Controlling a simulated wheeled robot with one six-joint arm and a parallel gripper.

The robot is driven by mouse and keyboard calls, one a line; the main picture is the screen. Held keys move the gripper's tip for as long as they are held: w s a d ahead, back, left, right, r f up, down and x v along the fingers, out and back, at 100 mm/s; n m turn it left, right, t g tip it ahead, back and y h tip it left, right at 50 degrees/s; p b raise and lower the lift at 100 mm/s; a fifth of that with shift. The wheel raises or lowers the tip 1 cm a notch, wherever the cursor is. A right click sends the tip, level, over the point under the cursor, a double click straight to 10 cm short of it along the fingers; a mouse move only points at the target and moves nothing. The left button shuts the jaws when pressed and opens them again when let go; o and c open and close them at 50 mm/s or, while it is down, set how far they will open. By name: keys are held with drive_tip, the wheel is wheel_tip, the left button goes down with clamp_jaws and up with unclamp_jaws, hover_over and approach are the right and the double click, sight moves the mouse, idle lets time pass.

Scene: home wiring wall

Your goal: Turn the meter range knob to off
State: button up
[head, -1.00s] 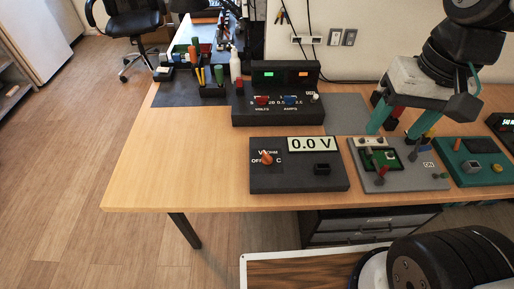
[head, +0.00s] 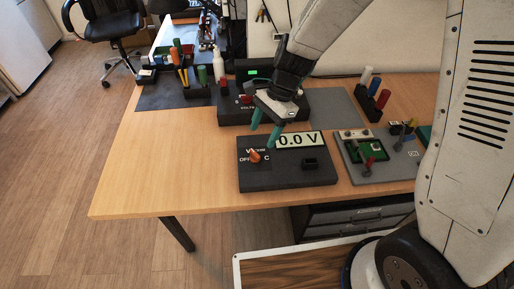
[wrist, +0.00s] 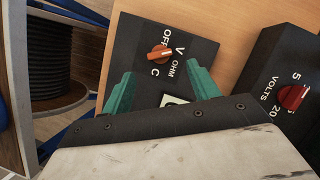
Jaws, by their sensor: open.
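The meter (head: 290,176) is a black box near the table's front edge, with a display reading 0.0 V. Its orange range knob (head: 254,156) sits at the left, among the labels OFF, V, OHM and C. In the wrist view the knob (wrist: 160,54) shows a pale pointer mark at its right end, toward V. My gripper (head: 264,138) is open, its teal fingers above the meter, just behind and to the right of the knob in the head view. In the wrist view the fingers (wrist: 161,85) stand apart with the knob beyond the gap between them. Nothing is held.
A black power supply (head: 232,112) with red VOLTS knob (wrist: 292,97) stands behind the meter. A grey board with a green circuit (head: 372,150) lies to the right. The table's left part (head: 160,165) is clear. A cable spool (wrist: 55,50) shows in the wrist view.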

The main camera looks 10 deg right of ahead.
sight(255, 153)
drive_tip(key=x, duration=0.6)
drive_tip(key=shift+a+f, duration=0.15)
drive_tip(key=shift+f, duration=0.25)
drive_tip(key=c, duration=1)
